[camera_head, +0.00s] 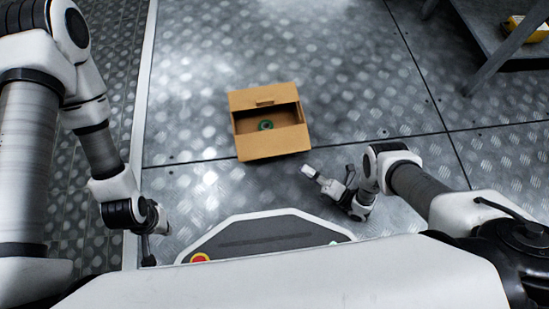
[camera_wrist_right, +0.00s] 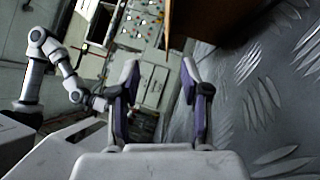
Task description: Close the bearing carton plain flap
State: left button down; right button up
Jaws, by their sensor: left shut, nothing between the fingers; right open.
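An open brown carton (camera_head: 236,122) stands on the metal floor ahead of me. A green-rimmed round bearing (camera_head: 266,125) lies inside it. A flap with a slot-like mark (camera_head: 285,94) is at its far side, and a plain brown panel (camera_head: 272,144) is at its near side. I cannot tell whether this panel is the plain flap or the wall. My right gripper (camera_head: 330,173) is open and empty, just right of and nearer than the carton, apart from it. In the right wrist view its fingers (camera_wrist_right: 159,72) are spread, with brown carton board (camera_wrist_right: 205,18) beyond. My left gripper (camera_head: 148,250) is shut and empty at lower left.
A grey metal table or rack (camera_head: 500,45) with a yellow object (camera_head: 528,28) stands at the upper right. A panel with buttons (camera_wrist_right: 145,30) shows in the wrist view. The diamond-plate floor around the carton is clear.

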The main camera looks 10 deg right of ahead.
aim_at(278, 154)
jog(key=w+a+b, duration=0.2)
jog(key=a, duration=0.1)
jog(key=w+a+b, duration=0.1)
jog(key=w+a, duration=0.2)
jog(key=w+a+b, duration=0.2)
jog(key=a, duration=0.1)
jog(key=shift+w+a+b, duration=0.1)
jog(key=shift+w+b, duration=0.2)
jog(key=shift+w, duration=0.1)
jog(key=shift+w+a+r, duration=0.1)
jog(key=shift+a+r, duration=0.05)
jog(key=shift+r, duration=0.15)
grip_shut()
